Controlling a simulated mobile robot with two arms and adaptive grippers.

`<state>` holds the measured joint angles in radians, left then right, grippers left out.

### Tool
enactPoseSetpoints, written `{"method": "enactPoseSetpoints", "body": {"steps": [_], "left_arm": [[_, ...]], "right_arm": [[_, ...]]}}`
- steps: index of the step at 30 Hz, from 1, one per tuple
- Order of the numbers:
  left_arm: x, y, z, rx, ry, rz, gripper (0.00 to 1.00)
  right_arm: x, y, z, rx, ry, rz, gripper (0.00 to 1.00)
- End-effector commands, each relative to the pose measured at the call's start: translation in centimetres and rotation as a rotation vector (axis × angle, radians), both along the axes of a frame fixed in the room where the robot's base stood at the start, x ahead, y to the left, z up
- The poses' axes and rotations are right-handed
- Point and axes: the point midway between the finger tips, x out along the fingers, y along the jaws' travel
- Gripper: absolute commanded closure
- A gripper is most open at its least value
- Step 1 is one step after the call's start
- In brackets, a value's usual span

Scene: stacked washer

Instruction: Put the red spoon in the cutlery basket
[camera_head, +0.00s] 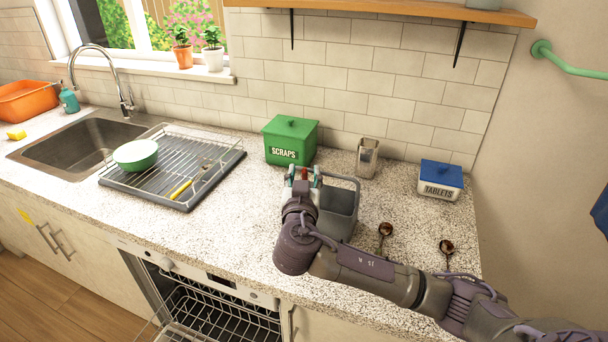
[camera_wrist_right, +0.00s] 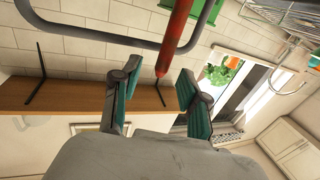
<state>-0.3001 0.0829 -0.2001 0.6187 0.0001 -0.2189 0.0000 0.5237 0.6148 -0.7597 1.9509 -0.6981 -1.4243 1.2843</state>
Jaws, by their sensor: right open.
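The grey cutlery basket (camera_head: 342,212) with its raised handle stands on the counter, partly hidden by my right arm. The basket's handle (camera_wrist_right: 95,38) also shows as a grey loop in the wrist view. My right gripper (camera_head: 304,175) is open beside the basket's left side, near its top. In the wrist view, the red spoon's handle (camera_wrist_right: 177,35) points between the open fingers of this gripper (camera_wrist_right: 158,76). A small bit of red (camera_head: 305,171) shows between the fingers in the head view. The spoon's bowl is hidden, so I cannot tell whether it is inside the basket. My left gripper is out of view.
Two dark spoons (camera_head: 385,231) (camera_head: 446,247) lie right of the basket. Behind stand a green scraps box (camera_head: 291,140), a metal holder (camera_head: 367,158) and a tablets box (camera_head: 440,180). A drying rack (camera_head: 225,160) with a green bowl (camera_head: 136,154) is left. The dishwasher (camera_head: 210,310) below is open.

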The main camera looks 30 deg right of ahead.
Motion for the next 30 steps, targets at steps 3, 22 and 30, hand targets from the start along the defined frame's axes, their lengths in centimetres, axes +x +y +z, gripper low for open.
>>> {"method": "enactPoseSetpoints", "body": {"steps": [3,22,30], "left_arm": [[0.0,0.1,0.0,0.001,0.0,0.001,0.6],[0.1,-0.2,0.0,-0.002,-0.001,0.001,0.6],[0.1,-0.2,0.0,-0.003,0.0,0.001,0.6]], "right_arm": [[-0.6,0.5,-0.1,0.001,0.0,0.004,0.56],[-9.9,6.0,-0.1,0.002,0.001,0.001,0.56],[-10.3,6.2,0.0,0.0,0.0,0.0,0.56]]}}
